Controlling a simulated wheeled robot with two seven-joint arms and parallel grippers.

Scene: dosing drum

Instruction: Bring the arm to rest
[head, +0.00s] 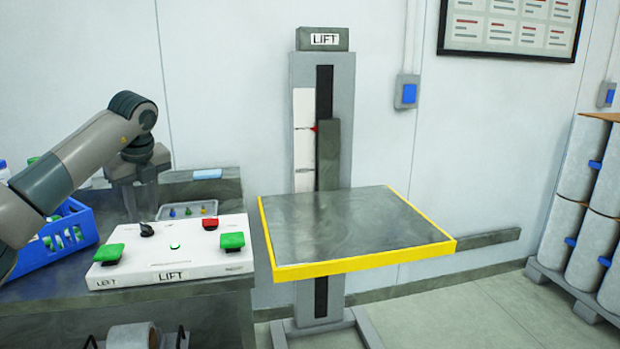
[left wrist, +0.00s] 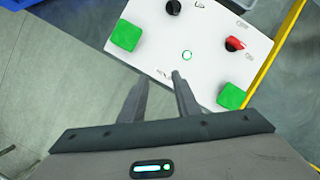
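My left gripper (head: 142,208) hangs over the back left part of the white LIFT control box (head: 170,273), fingers pointing down. In the left wrist view its two fingers (left wrist: 158,80) are apart with nothing between them. The box shows beyond them (left wrist: 180,40). The box carries two green buttons (head: 108,254) (head: 232,241), a black knob (head: 146,230), a red switch (head: 210,224) and a small green-lit round button (head: 175,247). Whether the fingers touch the box is hard to tell. My right gripper is not in view.
The lift platform (head: 350,225), yellow-edged and empty, is right of the box. A blue crate (head: 62,240) stands on the left under my arm. A tray of small coloured items (head: 187,209) is behind the box. Stacked white drums (head: 580,195) stand at far right.

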